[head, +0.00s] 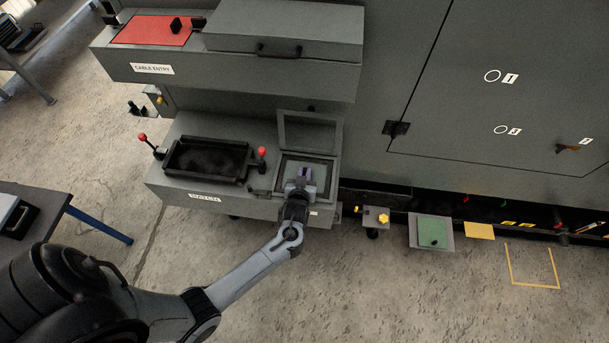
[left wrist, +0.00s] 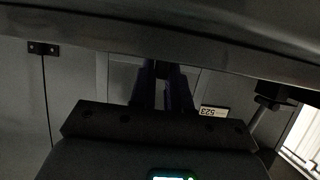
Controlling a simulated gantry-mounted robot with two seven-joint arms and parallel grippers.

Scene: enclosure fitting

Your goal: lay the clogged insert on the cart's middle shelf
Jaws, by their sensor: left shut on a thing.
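My left gripper (head: 303,175) reaches down into a square opening with a raised hinged lid (head: 311,132), at the right end of the lower grey unit. It is shut at a grey-green panel (head: 322,178) inside the opening, which looks like the insert. The fingers hide the grasp, and the panel's clogging cannot be made out. In the left wrist view the two dark fingers (left wrist: 163,92) stand close together, with their tips behind a dark edge. No shelved cart can be made out for sure. My right gripper is not in view.
A black tray (head: 166,171) with a dark filling lies left of the opening, with red-knobbed levers beside it. A grey upper unit (head: 230,72) overhangs behind. A dark table (head: 48,200) with a blue leg stands at the left. Concrete floor lies free in front.

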